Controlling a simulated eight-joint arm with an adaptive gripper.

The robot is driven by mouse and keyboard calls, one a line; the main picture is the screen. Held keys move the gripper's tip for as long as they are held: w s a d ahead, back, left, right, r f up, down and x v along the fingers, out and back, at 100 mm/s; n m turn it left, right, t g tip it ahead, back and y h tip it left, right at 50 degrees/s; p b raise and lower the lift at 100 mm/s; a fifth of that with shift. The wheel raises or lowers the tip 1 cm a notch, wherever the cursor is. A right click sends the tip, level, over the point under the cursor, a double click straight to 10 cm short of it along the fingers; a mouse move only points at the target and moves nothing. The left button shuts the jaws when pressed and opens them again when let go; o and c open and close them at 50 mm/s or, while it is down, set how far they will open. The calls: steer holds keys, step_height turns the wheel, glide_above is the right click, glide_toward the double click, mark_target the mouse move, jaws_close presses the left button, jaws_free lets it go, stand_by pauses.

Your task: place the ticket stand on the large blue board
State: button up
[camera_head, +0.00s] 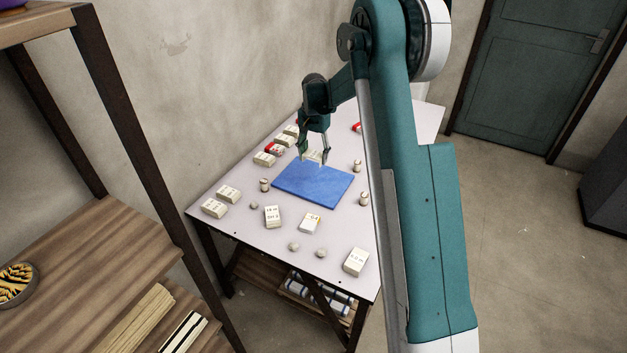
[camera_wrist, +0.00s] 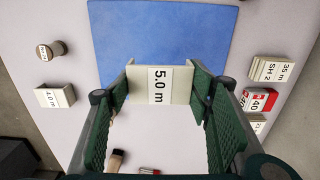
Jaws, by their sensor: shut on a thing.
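A pale ticket stand (camera_wrist: 141,85) marked "5.0 m" sits between the finger pads of my gripper (camera_wrist: 162,90) in the wrist view; the jaws are shut on it. In the head view my gripper (camera_head: 312,157) hangs over the back edge of the large blue board (camera_head: 312,186), with the pale stand (camera_head: 314,156) partly hidden by the fingers. In the wrist view the stand overlaps the edge of the blue board (camera_wrist: 165,35). Whether it touches the board or hangs above it I cannot tell. The board's surface is otherwise bare.
Labelled pale blocks stand around the board on the white table (camera_head: 235,210), including one at the front (camera_head: 272,217) and one near the right corner (camera_head: 355,261). Small capped cylinders (camera_head: 265,185) and grey balls (camera_head: 293,246) lie near. A red-marked block (camera_head: 274,149) is behind left.

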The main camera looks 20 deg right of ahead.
steer(key=shift+w+a, duration=0.1)
steer(key=shift+w, duration=0.05)
steer(key=b, duration=0.1)
glide_above(313, 179)
steer(key=shift+f, duration=3.1)
steer(key=shift+f+b, duration=0.55)
steer(key=shift+f, duration=1.35)
steer(key=shift+f, duration=0.1)
steer(key=o, duration=0.4)
steer(key=shift+c, duration=0.2)
steer(key=o, duration=0.4)
steer(key=shift+o, duration=0.2)
